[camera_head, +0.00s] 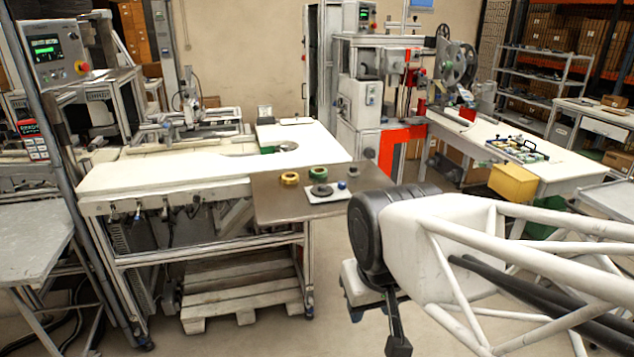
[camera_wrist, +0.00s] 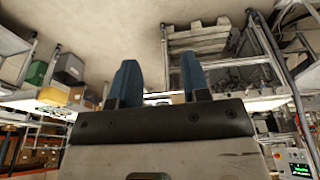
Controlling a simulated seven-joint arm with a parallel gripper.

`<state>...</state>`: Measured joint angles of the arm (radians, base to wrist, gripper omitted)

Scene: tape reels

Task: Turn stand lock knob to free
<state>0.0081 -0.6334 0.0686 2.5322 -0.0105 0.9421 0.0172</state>
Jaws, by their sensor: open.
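My gripper (camera_wrist: 160,80) is open in the wrist view, its two blue fingers apart with nothing between them. In the head view my gripper (camera_head: 396,335) hangs low in front of the bench, partly hidden by my arm, away from everything on the tables. A stand with grey reels (camera_head: 458,65) is at the back right in the head view. A small red knob-like part (camera_head: 419,78) shows near it. I cannot tell which part is the lock knob or how it is turned.
A brown side table (camera_head: 290,205) holds yellow (camera_head: 290,179) and green (camera_head: 317,172) rings. A white bench (camera_head: 200,170) stands to its left, with a pallet (camera_head: 240,290) below. Floor between the tables is partly clear.

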